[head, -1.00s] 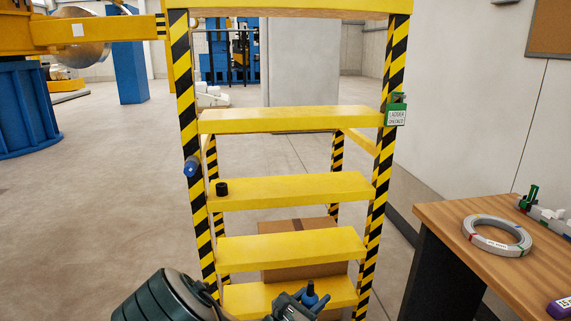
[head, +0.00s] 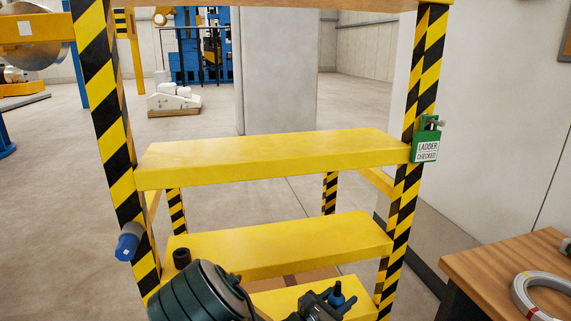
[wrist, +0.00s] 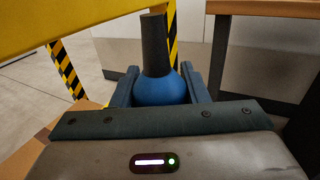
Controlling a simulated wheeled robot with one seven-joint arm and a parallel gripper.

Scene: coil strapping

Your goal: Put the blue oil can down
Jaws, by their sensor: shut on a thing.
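My gripper (head: 326,300) is shut on the blue oil can (head: 337,291), which has a dark spout pointing up. In the head view only the can's upper part shows, in front of a lower yellow step. In the wrist view the can's round blue body (wrist: 160,91) sits between the two fingers, with its dark spout (wrist: 154,45) upright. The can's base is hidden behind my gripper, so I cannot tell whether it touches anything.
A yellow stepladder (head: 265,155) with striped posts stands ahead. A small black cylinder (head: 181,258) rests on one step, and a blue-grey cylinder (head: 128,241) is at the left post. A green tag (head: 425,145) hangs right. A wooden table (head: 490,270) holds a coil (head: 545,297).

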